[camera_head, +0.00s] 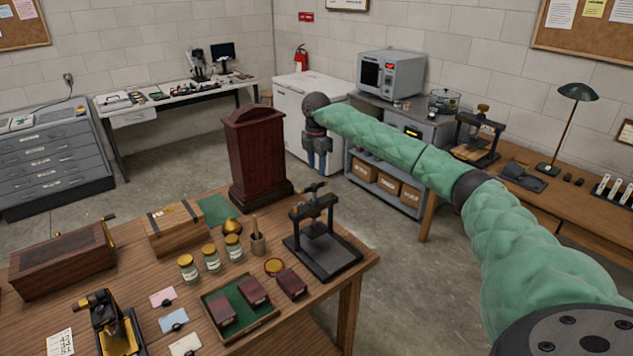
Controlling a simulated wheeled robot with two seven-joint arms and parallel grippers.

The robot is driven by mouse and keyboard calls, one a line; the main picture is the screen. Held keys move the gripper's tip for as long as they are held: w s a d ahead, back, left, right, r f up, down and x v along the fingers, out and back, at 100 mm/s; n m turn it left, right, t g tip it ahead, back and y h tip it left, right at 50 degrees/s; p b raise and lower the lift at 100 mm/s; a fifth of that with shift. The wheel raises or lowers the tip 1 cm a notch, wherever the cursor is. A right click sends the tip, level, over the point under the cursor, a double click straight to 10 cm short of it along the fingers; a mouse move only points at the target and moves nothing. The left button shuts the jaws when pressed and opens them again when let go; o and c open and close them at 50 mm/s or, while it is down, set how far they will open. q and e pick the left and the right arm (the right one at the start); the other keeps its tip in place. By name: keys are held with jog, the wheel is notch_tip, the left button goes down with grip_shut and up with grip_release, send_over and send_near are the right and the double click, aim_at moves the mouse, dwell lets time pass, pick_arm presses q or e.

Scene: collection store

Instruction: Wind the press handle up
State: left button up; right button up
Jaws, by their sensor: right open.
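A small black press (321,240) stands upright near the right edge of the wooden table in front of me. It has a flat base, two posts and a crossbar. My right gripper (320,172) points down, open and empty, at the end of the green-sleeved arm coming in from the right. In the picture it appears just above the handle, apart from it; its depth relative to the press is hard to tell. My left gripper is out of view.
A dark red wooden cabinet (254,155) stands left of the press. Jars (211,258), a green-lined tray (264,324) and dark red boxes (292,284) lie nearby. A similar press-like device (478,138) stands on the right bench. Open floor lies beyond the table.

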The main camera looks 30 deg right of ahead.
aim_at(317, 184)
notch_tip(317, 184, down, 2)
jog(key=shift+p, duration=0.75)
notch_tip(317, 184, down, 4)
jog(key=shift+f+p, duration=0.1)
jog(key=shift+p, duration=0.95)
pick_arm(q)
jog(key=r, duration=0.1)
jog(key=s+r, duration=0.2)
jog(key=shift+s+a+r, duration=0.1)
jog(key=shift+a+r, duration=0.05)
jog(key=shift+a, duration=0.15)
pick_arm(e)
jog(key=shift+f, duration=0.35)
jog(key=shift+c, duration=0.2)
grip_shut()
